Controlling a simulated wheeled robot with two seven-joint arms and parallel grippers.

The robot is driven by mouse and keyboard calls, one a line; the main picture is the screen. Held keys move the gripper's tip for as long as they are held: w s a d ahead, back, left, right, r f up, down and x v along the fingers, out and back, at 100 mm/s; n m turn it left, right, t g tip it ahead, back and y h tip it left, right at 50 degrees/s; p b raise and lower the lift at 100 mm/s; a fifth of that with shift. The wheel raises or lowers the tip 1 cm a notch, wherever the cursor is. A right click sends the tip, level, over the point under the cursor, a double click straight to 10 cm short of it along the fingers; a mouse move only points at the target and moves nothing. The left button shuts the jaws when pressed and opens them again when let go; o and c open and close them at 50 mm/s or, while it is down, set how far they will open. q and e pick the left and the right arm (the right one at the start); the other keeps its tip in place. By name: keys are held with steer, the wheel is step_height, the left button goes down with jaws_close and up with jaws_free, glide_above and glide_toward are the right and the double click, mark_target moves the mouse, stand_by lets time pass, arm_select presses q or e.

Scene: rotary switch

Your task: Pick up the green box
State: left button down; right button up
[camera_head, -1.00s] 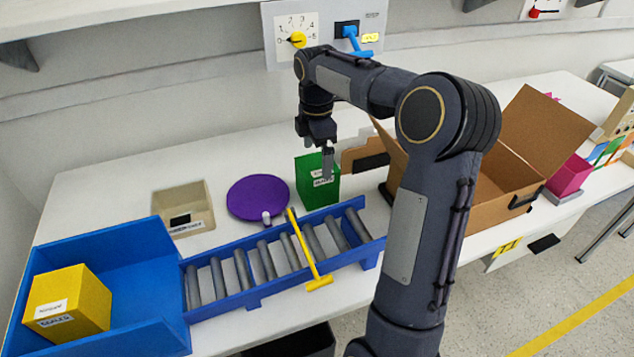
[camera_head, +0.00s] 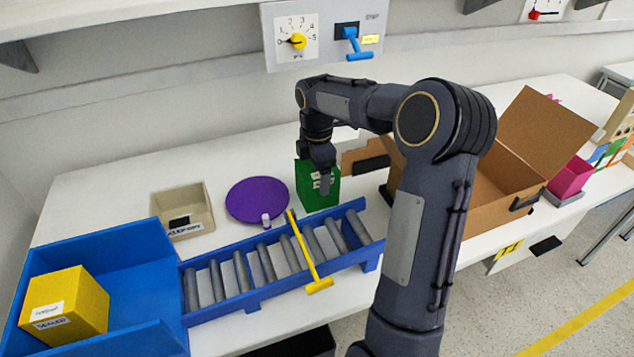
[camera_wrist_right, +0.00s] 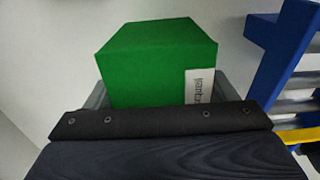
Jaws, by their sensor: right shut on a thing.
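The green box (camera_head: 308,186) stands on the white table behind the roller conveyor, with a white label on its front. My right gripper (camera_head: 324,183) is lowered over it and covers part of its top and front. In the right wrist view the green box (camera_wrist_right: 156,62) sits between the grey fingers, one on each side, and the gripper (camera_wrist_right: 158,92) is shut on it. The box appears upright and still at table level. My left gripper is not in view.
A blue roller conveyor (camera_head: 262,293) with a yellow bar (camera_head: 305,250) lies in front. A purple disc (camera_head: 256,199) and a beige bin (camera_head: 184,210) are to the left. A yellow box (camera_head: 75,305) sits in a blue tray (camera_head: 150,270). An open cardboard box (camera_head: 500,205) stands right.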

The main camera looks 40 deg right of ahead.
steer(key=shift+c, duration=0.7)
steer(key=shift+r, duration=0.15)
